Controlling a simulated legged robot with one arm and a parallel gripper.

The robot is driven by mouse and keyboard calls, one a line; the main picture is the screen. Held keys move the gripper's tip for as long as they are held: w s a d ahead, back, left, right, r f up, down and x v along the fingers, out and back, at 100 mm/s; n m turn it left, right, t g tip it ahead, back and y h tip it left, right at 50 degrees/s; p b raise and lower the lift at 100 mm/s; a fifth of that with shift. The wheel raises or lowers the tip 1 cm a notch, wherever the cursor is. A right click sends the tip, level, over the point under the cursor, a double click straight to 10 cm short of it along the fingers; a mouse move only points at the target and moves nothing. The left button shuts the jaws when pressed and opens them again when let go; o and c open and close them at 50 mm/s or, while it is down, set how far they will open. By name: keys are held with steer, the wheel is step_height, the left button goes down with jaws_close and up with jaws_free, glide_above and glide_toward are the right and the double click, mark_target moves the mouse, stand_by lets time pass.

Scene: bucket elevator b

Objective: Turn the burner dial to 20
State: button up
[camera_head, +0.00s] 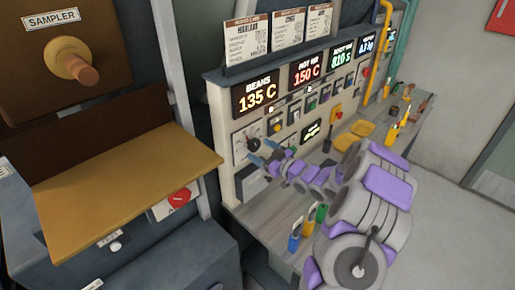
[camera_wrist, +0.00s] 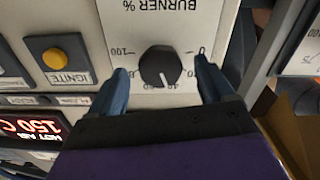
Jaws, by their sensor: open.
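The burner dial (camera_wrist: 160,66) is a round black knob on a pale panel marked BURNER %, which appears upside down in the wrist view. Its light pointer mark faces the bottom of that view, near the partly hidden middle numbers; I cannot read the exact value. The 100 mark is at left and the 0 mark at right. My gripper (camera_wrist: 163,75) is open, with one blue finger on each side of the dial and visible gaps to the knob. In the head view, the dial (camera_head: 254,145) is just beyond my blue fingertips (camera_head: 264,153).
A yellow IGNITE button (camera_wrist: 54,58) sits beside the dial. The BEANS display (camera_head: 257,93) reads 135 C and the HOT AIR display (camera_head: 307,70) 150 C. A yellow tray (camera_head: 130,185) juts out at left, below the SAMPLER handle (camera_head: 80,70). Small coloured items (camera_head: 308,217) stand on the counter.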

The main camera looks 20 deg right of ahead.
steer(key=shift+x, duration=1.25)
steer(key=shift+d, duration=0.1)
steer(key=shift+c, duration=0.4)
steer(key=c, duration=1)
steer(key=shift+o, duration=0.2)
steer(key=shift+n+b, duration=0.3)
steer(key=shift+b, duration=0.15)
steer(key=n+b, duration=0.3)
steer(key=b, duration=0.1)
steer(key=shift+d+f, duration=0.1)
steer(key=shift+f, duration=0.05)
steer(key=n+b, duration=0.4)
steer(key=b, duration=0.1)
steer(key=shift+w+r, duration=0.1)
steer(key=shift+r, duration=0.15)
